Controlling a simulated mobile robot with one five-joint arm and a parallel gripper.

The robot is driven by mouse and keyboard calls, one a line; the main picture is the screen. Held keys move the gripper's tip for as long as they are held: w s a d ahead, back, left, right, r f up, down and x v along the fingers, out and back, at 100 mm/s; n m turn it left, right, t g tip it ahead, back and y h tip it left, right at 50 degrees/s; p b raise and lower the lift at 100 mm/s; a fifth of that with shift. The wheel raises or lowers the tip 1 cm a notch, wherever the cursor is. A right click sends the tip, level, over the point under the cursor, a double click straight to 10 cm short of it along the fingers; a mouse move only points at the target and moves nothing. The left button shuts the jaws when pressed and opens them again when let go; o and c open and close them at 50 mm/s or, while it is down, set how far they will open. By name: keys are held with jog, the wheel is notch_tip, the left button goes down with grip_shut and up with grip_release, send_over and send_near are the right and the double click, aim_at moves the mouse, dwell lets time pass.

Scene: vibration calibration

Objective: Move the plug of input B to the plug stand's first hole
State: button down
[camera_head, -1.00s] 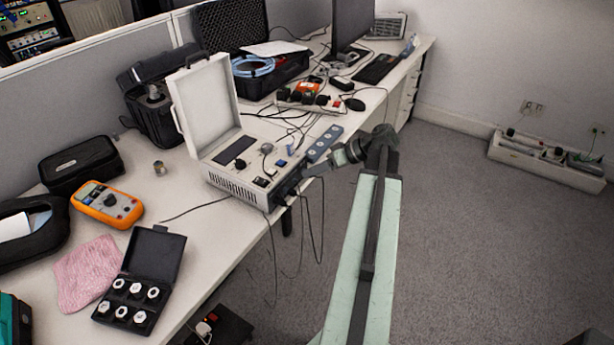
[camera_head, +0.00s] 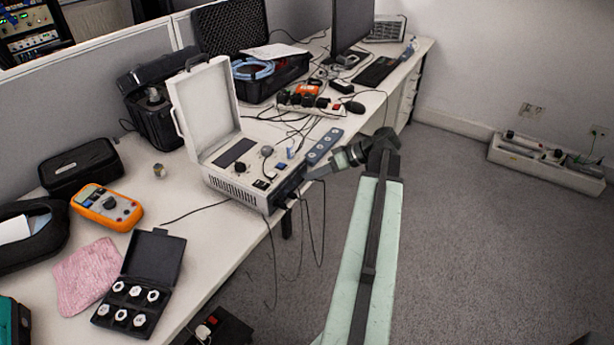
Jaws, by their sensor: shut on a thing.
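The calibration instrument (camera_head: 228,179), a white case with its lid raised, stands at the table's front edge. The plug stand (camera_head: 324,146), a blue-grey strip with a row of several round holes, lies just right of it. My gripper (camera_head: 312,173) is at the instrument's right front corner, just in front of the stand's near end. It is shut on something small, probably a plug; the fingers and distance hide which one. Small dark and blue plugs or knobs (camera_head: 281,165) show on the instrument's panel. I cannot tell which is input B.
Black cables hang off the table edge below my gripper. A power strip (camera_head: 310,106) and loose cables lie behind the stand. An orange multimeter (camera_head: 107,206), a pink cloth (camera_head: 86,276) and an open black box (camera_head: 152,258) lie at left.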

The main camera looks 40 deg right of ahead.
jog(key=shift+s+d, duration=0.15)
jog(key=shift+s, duration=0.35)
dwell(0.8)
jog(key=s, duration=0.3)
jog(key=shift+s+d, duration=0.2)
jog(key=shift+d, duration=0.2)
jog(key=w+d+r+m+g+p, duration=0.1)
jog(key=w+d+m+g+p, duration=0.1)
jog(key=w+m, duration=0.3)
jog(key=w+d+r+m+g+p, duration=0.2)
jog(key=w+d+m+p, duration=0.1)
jog(key=m, duration=0.6)
jog(key=w+d+r+m+g+y+p, duration=0.1)
jog(key=w+d+r+m+g+p, duration=0.1)
jog(key=w+m, duration=0.4)
jog(key=shift+w+d+m+p, duration=0.2)
jog(key=shift+d+p, duration=0.2)
jog(key=shift+d, duration=0.25)
jog(key=shift+w+d+m+p, duration=0.1)
jog(key=shift+d+m+p, duration=0.1)
jog(key=shift+d+p, duration=0.3)
jog(key=shift+f+m+b, duration=0.3)
jog(key=shift+f+b, duration=0.65)
jog(key=shift+b, duration=0.25)
jog(key=shift+f+b, duration=0.6)
